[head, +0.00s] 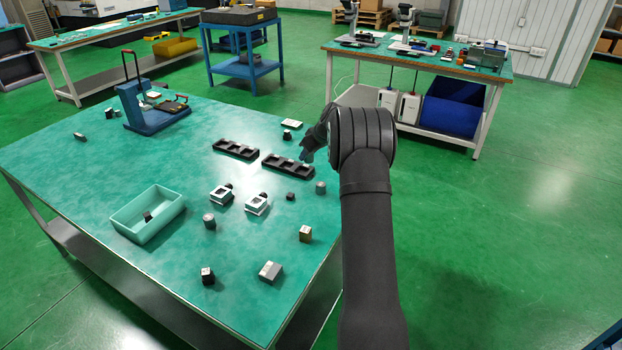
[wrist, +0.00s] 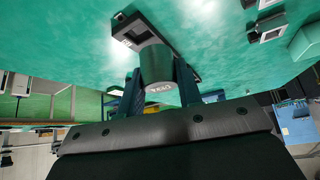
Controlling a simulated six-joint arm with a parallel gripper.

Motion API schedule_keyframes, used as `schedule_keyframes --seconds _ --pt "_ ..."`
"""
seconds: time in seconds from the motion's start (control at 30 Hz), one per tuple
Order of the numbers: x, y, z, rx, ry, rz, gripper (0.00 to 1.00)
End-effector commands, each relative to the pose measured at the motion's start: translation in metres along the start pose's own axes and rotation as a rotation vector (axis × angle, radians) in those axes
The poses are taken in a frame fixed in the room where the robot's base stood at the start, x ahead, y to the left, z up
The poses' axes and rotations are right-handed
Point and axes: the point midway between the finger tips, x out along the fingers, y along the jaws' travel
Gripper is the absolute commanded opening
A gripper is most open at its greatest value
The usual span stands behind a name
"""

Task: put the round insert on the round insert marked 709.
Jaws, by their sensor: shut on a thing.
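My gripper (head: 308,156) is above the right end of the near black compartment tray (head: 274,169). In the wrist view my gripper (wrist: 157,82) is shut on a dark grey round insert (wrist: 156,66), its blue fingers on either side. The insert's end face bears a small pale marking that I cannot read surely. In the head view it is mostly hidden by the gripper. Two grey round inserts stand on the table: one (head: 321,187) just right of the tray, one (head: 209,221) near the white square frames. I cannot read 709 on either.
Two white square-framed fixtures (head: 221,196) (head: 257,204) stand in front of the trays. A second black tray (head: 236,149) lies further left. Small blocks (head: 270,271) (head: 305,233) are at the front right, a green bin (head: 120,226) at the left.

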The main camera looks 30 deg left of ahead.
Motion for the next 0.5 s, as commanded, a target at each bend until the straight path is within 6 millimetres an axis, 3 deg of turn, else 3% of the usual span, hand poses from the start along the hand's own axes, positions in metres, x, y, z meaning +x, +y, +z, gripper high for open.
schedule_keyframes --seconds 0.1,0.3,0.5 --pt "-0.040 0.027 0.038 0.070 0.002 0.047 0.00" --pt "-0.086 0.049 0.090 0.158 0.001 0.103 0.00" --pt "-0.100 0.054 0.112 0.194 -0.001 0.126 0.00"
